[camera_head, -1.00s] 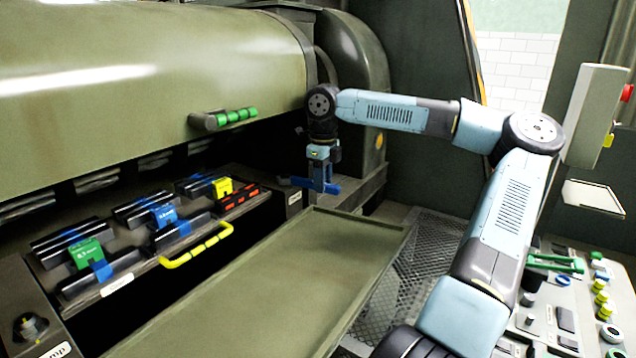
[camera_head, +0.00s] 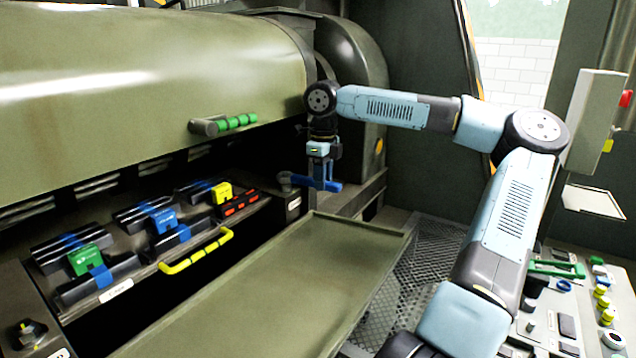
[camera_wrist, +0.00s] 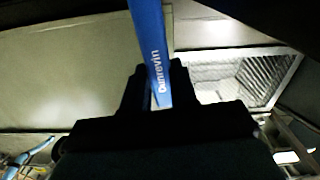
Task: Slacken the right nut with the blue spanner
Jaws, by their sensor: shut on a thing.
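The blue spanner (camera_head: 331,186) is in my gripper (camera_head: 321,181), which is shut on its handle. In the head view it lies roughly level, its left end pointing at a small dark post (camera_head: 285,181) on the right end of the block, seemingly the right nut. I cannot tell whether the spanner's jaw is around it or only beside it. In the wrist view the lettered blue handle (camera_wrist: 149,45) runs upward from between the fingers (camera_wrist: 158,90), and the nut is not visible.
Left of the gripper is a ledge with green (camera_head: 85,260), blue (camera_head: 165,220) and yellow (camera_head: 222,192) blocks and a yellow handle (camera_head: 197,251). The big green cylinder (camera_head: 150,80) hangs above. An empty green tray (camera_head: 270,285) lies in front. A control panel (camera_head: 570,320) is at right.

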